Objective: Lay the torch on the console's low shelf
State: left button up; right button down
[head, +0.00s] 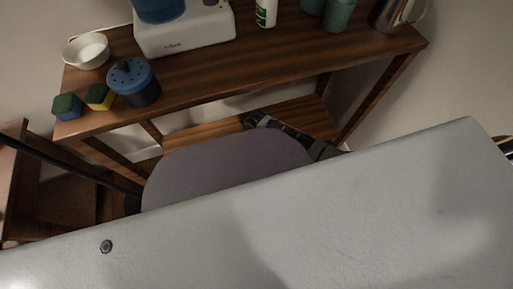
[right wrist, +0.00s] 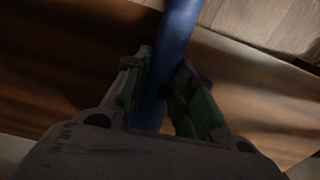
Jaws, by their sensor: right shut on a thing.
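The torch (right wrist: 178,30) is a blue cylinder in the right wrist view. My right gripper (right wrist: 163,85) is shut on it, with a green-lined finger on each side. The torch's far end runs out of the top of that view. Brown wood lies behind the torch, but I cannot tell whether they touch. In the head view, the console (head: 225,82) has a low shelf (head: 205,132) of striped wood beneath its top. A dark part of my right arm reaches in over this shelf, and the torch cannot be made out there. My left gripper is not in view.
The console top holds a white bowl (head: 87,51), a blue-lidded pot (head: 134,82), two sponges, a white appliance (head: 185,32), a bottle (head: 266,12), green canisters and a metal jug (head: 393,14). A console leg (head: 375,100) stands right of the shelf. The shelf's visible left part is bare.

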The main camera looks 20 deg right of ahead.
aim_at(256, 147)
jog(key=shift+f, duration=0.1)
dwell(0.3)
jog(key=c, duration=1.2)
grip_release()
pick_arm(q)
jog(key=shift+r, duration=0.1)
pick_arm(e)
jog(key=shift+r+p, duration=0.65)
jog(key=shift+r, duration=0.6)
pick_arm(q)
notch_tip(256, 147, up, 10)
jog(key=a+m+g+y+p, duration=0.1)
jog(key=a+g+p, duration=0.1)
jog(key=p, duration=0.2)
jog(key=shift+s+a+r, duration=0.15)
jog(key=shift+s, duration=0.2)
pick_arm(e)
jog(key=shift+r, duration=4.85)
pick_arm(q)
jog(key=shift+p, duration=0.3)
